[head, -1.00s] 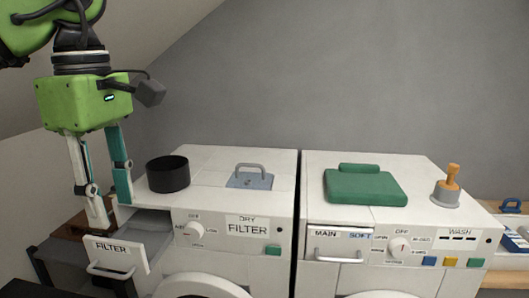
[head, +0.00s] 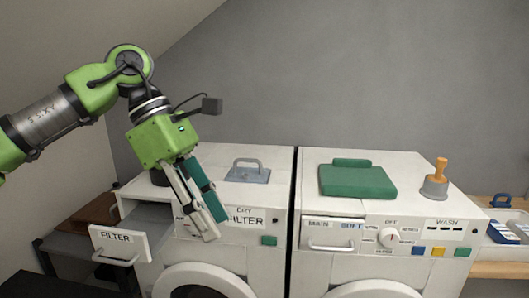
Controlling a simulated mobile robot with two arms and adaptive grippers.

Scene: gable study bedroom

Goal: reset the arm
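My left gripper (head: 213,227) hangs from the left arm in front of the left machine, the dryer (head: 268,200). Its pale and teal fingers slant down to the right, overlapping in this view, and look apart with nothing between them. They cover part of the dryer's front panel and its knob. The filter drawer (head: 120,242), labelled FILTER, is pulled out to the left of the gripper. My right gripper is not in view.
A black round pot (head: 159,178) is mostly hidden behind the gripper. A grey handled plate (head: 247,172) lies on the dryer. The washer (head: 410,165) carries a green pad (head: 357,181) and an orange-handled plunger (head: 436,181). A shelf (head: 500,269) stands at the right.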

